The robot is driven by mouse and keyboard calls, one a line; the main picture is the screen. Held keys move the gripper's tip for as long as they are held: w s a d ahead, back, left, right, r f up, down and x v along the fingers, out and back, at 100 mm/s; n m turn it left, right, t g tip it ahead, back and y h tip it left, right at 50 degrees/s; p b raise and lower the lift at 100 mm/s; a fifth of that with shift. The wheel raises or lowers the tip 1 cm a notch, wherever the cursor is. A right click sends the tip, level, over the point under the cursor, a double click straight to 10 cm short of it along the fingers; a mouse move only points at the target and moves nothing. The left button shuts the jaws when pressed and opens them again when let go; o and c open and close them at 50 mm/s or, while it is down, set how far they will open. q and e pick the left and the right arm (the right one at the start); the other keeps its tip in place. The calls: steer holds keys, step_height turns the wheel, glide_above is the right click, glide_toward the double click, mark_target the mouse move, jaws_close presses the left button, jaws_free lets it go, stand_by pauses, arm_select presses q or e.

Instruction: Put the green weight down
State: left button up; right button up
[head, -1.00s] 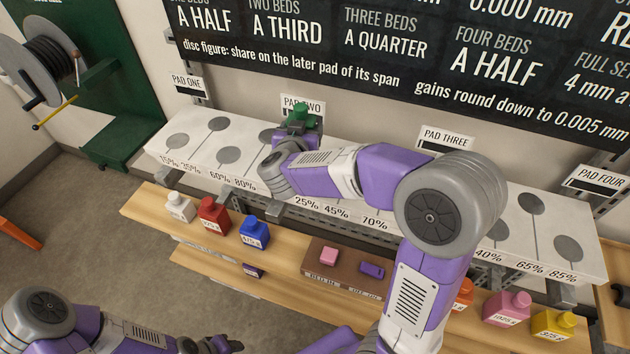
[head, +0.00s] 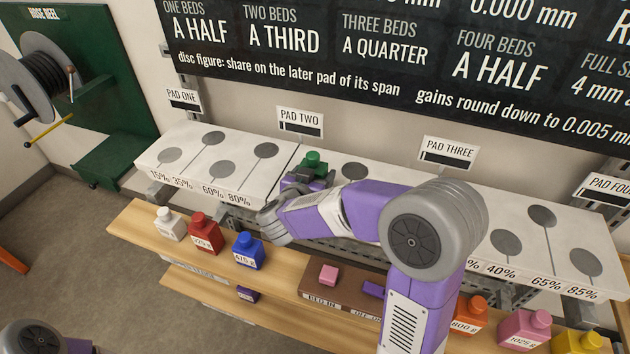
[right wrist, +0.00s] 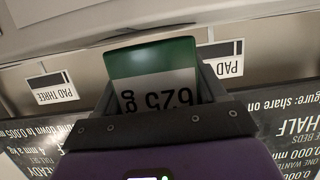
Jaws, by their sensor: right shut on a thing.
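My right gripper (head: 303,180) is shut on the green weight (head: 312,161), over the left part of the pad two section of the white shelf (head: 222,178). My left gripper is out of view.
White (head: 169,226), red (head: 205,236) and blue (head: 247,252) weights stand on the wooden shelf below. Orange (head: 468,316), pink (head: 525,329) and yellow (head: 577,343) ones stand at its right. The pad two sign (head: 300,122) rises behind the green weight. Pad one's discs are bare.

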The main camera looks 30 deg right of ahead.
steer(key=shift+f, duration=0.1)
steer(key=shift+f, duration=0.2)
steer(key=o, duration=1.6)
steer(key=shift+r, duration=0.1)
steer(key=shift+s+a+r, duration=0.15)
steer(key=shift+a+r, duration=0.05)
steer(key=shift+a, duration=0.05)
steer(key=shift+p+v, duration=1.9)
steer(key=shift+v, duration=3.8)
steer(key=shift+s, duration=0.1)
